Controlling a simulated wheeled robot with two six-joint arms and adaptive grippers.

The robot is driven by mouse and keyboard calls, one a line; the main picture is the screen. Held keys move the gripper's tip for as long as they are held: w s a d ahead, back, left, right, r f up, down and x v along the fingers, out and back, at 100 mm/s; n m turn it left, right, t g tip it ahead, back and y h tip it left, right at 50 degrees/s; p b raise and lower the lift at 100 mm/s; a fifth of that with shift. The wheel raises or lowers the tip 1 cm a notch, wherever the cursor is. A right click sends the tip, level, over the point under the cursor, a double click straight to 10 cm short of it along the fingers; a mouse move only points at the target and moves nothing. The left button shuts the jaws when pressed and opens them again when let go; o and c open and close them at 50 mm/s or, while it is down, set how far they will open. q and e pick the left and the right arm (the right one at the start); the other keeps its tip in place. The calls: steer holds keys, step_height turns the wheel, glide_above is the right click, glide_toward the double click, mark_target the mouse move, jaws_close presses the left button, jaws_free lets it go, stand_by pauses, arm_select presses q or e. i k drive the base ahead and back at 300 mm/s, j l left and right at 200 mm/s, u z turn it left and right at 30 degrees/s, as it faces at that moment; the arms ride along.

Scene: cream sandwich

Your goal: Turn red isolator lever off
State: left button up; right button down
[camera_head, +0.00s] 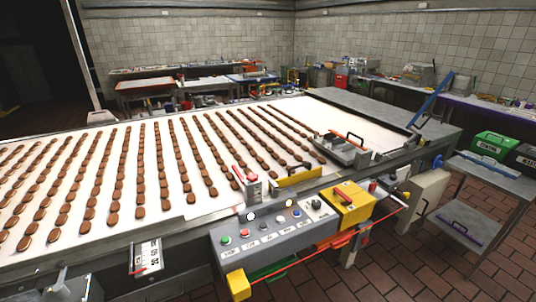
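A red lever (343,191) sits on a yellow box (352,209) at the right end of the grey control panel. It lies at a slant across the box top. I cannot tell from the picture which position either lever is set to. Neither of my grippers can be made out in the head view, and nothing touches the levers.
The control panel (265,240) carries several coloured buttons and knobs. A red cord (320,254) runs along its front. The wide white conveyor (70,172) holds rows of brown biscuits. A metal side table (502,178) stands at the right. Tiled floor (415,262) is clear at the front right.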

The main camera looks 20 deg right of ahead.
mark_target(336, 190)
steer(key=z, duration=1.4)
